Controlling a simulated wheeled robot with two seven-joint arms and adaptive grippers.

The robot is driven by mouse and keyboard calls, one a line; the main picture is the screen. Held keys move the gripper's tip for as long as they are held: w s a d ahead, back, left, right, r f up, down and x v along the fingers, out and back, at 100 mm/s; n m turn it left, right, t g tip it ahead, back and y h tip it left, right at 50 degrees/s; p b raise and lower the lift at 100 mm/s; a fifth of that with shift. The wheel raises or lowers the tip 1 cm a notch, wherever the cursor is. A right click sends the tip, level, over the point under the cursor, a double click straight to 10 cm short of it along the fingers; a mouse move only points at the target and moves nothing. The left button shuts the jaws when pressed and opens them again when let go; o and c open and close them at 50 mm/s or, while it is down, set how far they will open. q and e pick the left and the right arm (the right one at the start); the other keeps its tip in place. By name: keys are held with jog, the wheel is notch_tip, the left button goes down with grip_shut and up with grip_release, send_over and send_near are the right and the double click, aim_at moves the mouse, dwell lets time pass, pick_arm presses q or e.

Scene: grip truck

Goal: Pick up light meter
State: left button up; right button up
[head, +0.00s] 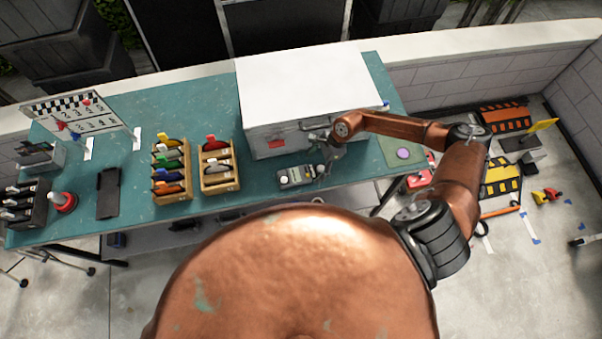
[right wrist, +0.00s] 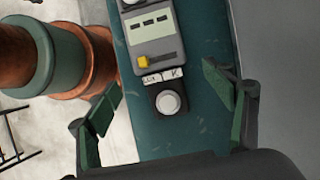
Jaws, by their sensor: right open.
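The light meter (head: 295,177) is a grey handheld device lying on the green table in front of the white-topped case. In the right wrist view the light meter (right wrist: 152,38) shows a display strip, a yellow slider, a small printed label and a white round dome on a black square. The meter's far end is cut off in the wrist view. My left gripper is not in view.
The large case (head: 300,90) stands right behind the meter. Wooden racks (head: 218,187) with coloured items stand to the left. A green mat with a purple disc (head: 403,154) lies at the right end. The table's front edge is close to the meter.

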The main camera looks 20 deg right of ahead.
aim_at(310, 171)
jog(key=p+x, duration=0.1)
jog(key=x, duration=0.2)
jog(key=shift+w+a+f, duration=0.2)
jog(key=shift+a+f, duration=0.05)
jog(key=shift+s+f, duration=0.1)
jog(key=shift+f, duration=0.1)
jog(key=shift+c, duration=0.3)
jog(key=c, duration=1.5)
